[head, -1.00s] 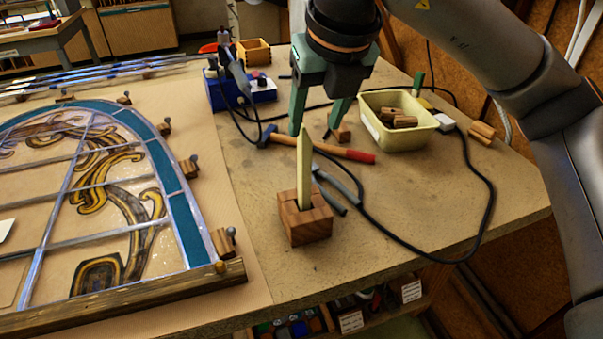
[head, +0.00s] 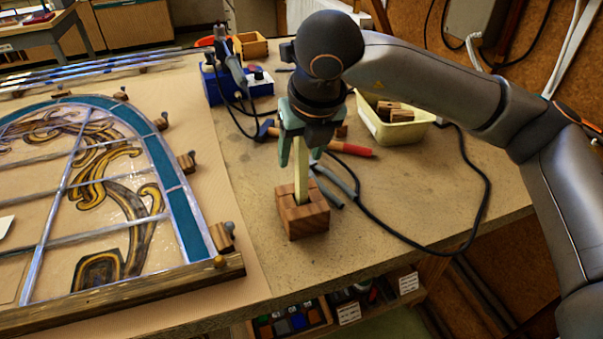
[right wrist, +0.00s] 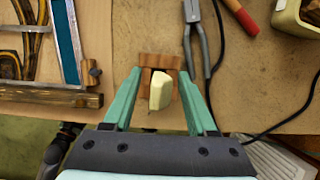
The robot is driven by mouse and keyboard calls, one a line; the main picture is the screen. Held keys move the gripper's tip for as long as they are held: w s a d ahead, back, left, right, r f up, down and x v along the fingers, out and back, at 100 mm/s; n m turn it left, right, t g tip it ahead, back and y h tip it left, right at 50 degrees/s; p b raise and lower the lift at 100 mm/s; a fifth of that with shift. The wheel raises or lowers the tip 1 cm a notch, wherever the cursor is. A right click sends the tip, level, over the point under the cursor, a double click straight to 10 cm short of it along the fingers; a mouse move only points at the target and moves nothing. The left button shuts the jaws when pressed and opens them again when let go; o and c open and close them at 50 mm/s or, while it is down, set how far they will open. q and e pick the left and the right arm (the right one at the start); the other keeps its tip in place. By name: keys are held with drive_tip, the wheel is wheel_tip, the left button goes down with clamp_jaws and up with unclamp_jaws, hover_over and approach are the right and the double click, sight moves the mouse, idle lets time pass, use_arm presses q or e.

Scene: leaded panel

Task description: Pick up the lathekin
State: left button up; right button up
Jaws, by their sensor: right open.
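The lathekin (head: 301,172) is a pale yellow flat tool standing upright in a brown wooden block (head: 305,217) on the bench. In the right wrist view the lathekin (right wrist: 160,90) shows from above, with the block (right wrist: 158,62) beyond it. My right gripper (head: 300,160) is above the block, its green fingers open on either side of the lathekin's upper part. In the right wrist view my right gripper (right wrist: 163,100) has a finger on each side, with gaps to the lathekin. My left gripper is not in view.
Pliers (head: 337,181) and a red-ended hammer (head: 350,149) lie close behind the block. A cream tub (head: 400,131) with wooden pieces stands at the back right. The leaded panel (head: 165,185) lies to the left. Bare bench (head: 390,210) is free right of the block.

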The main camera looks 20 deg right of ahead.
clamp_jaws()
idle(1.3)
